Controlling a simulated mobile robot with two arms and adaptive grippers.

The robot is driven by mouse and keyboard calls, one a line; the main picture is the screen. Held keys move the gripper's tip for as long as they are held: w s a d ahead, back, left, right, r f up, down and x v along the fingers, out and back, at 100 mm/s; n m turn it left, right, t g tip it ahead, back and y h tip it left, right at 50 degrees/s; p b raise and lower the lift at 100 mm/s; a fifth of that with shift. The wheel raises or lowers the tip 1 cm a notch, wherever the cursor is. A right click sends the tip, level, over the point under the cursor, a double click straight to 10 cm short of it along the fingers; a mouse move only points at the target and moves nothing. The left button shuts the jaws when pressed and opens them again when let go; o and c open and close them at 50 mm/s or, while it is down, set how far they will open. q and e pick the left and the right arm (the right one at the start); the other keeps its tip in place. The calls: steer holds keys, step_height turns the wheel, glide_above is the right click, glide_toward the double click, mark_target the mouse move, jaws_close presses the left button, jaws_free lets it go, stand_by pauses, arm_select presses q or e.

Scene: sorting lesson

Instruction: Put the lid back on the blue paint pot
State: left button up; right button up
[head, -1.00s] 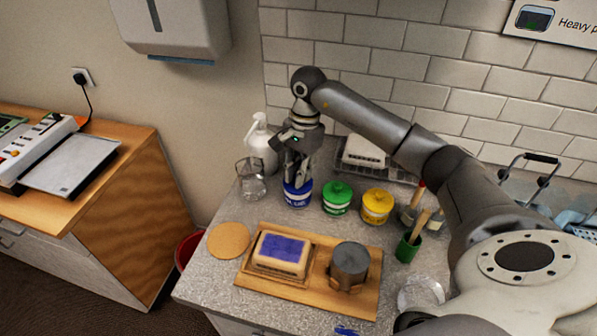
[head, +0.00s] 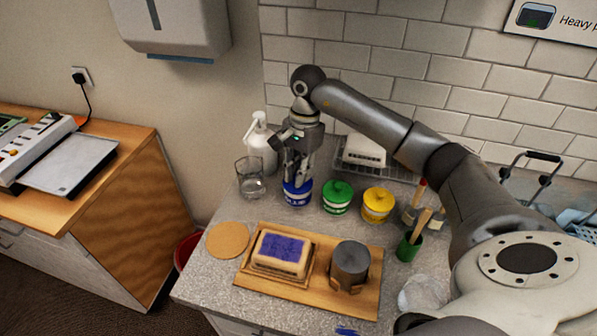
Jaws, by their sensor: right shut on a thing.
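The blue paint pot (head: 297,198) stands upright on the grey counter, with a white label band. My right gripper (head: 297,178) is directly above it, pointing down, its fingers at the pot's top. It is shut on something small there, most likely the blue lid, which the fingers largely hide. I cannot tell whether the lid sits fully flat on the rim. My left gripper is not in view.
A green pot (head: 337,197) and a yellow pot (head: 377,205) stand close on the right. A glass beaker (head: 251,180) and a white pump bottle (head: 261,146) stand on the left. A wooden board (head: 318,295) lies in front, beside a round cork mat (head: 228,240).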

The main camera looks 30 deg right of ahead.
steer(key=shift+f, duration=0.1)
stand_by(0.8)
steer(key=o, duration=0.8)
steer(key=o, duration=0.5)
steer(key=shift+c, duration=0.2)
steer(key=shift+r+p, duration=1.65)
steer(key=shift+r, duration=1.9)
